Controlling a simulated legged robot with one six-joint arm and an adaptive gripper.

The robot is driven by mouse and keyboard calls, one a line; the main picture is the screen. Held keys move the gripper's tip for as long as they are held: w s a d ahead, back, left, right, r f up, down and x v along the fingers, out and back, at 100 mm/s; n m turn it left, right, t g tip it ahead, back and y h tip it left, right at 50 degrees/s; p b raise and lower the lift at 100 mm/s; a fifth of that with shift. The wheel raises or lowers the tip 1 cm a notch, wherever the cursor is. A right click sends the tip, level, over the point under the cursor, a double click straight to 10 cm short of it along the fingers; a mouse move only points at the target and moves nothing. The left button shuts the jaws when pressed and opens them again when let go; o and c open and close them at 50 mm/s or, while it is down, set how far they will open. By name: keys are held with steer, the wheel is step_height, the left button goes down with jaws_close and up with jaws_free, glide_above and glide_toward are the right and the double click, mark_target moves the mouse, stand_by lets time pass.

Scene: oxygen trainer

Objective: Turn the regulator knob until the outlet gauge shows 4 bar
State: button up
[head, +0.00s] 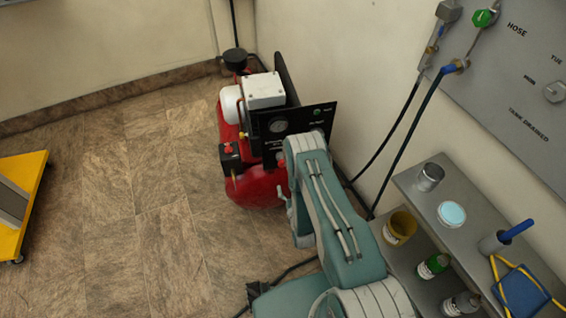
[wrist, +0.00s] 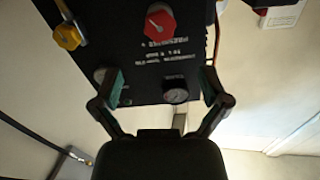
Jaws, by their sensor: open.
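The black control panel (wrist: 135,60) fills the upper middle of the wrist view, its print upside down. A red knob (wrist: 160,22) with a pale pointer mark is at the top, and a yellow knob (wrist: 68,37) is at the upper left. I cannot tell from the print which is the regulator knob. In the head view my arm hides the gripper and part of the panel (head: 325,110).
The panel stands on a red compressor (head: 240,185) against the wall. A shelf (head: 405,183) with cans and bottles is at the right, beneath a grey wall board (head: 500,85) with hoses. A yellow cart (head: 30,195) is at the left. The tiled floor between is clear.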

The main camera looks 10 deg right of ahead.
mark_target(283, 167)
steer(key=w, duration=1)
steer(key=shift+w, duration=0.2)
steer(key=c, duration=1.1)
